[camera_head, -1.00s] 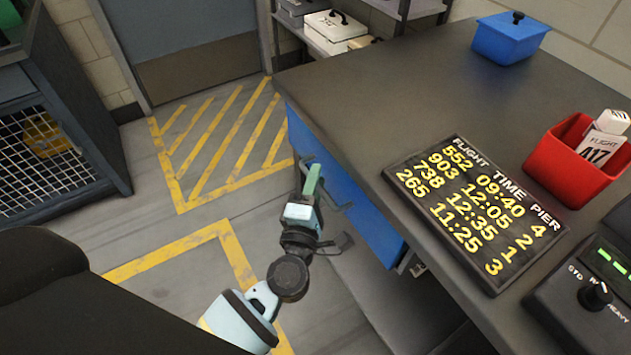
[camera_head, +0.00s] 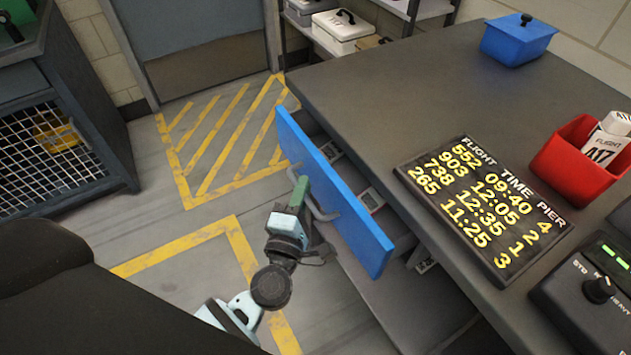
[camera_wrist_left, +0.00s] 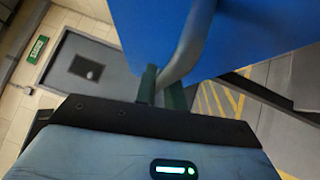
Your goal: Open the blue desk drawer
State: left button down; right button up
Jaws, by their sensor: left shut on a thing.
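The blue desk drawer (camera_head: 335,190) stands partly pulled out from the side of the dark desk (camera_head: 400,95). A gap shows between its blue front and the desk, with some small pale and red items inside. My left gripper (camera_head: 301,190) is shut on the drawer's grey bar handle (camera_head: 325,213). In the left wrist view the handle (camera_wrist_left: 190,50) passes between the green fingers (camera_wrist_left: 162,90), against the blue front (camera_wrist_left: 240,35). My right gripper is not in view.
On the desk are a flight board (camera_head: 485,210), a red bin (camera_head: 575,165) with tags, a blue lidded box (camera_head: 517,40) and a control box with a knob (camera_head: 597,290). A mesh-fronted cabinet (camera_head: 50,150) stands at left. Marked floor beside the drawer is clear.

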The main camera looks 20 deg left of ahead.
pick_arm(q)
jog(key=s+a, duration=1.1)
jog(key=s, duration=0.3)
jog(key=shift+s, duration=0.2)
jog(key=shift+a, duration=0.1)
jog(key=c, duration=1.5)
grip_release()
jog(key=shift+s+d+f+b, duration=0.15)
jog(key=shift+s+f, duration=0.05)
jog(key=shift+s, duration=1.1)
jog(key=shift+s+d+f+b, duration=0.15)
jog(key=shift+s+d, duration=0.05)
jog(key=shift+s, duration=1.05)
jog(key=shift+s+d+f+b, duration=0.15)
jog(key=shift+s+f, duration=0.05)
jog(key=shift+s, duration=1.1)
jog(key=shift+d, duration=0.1)
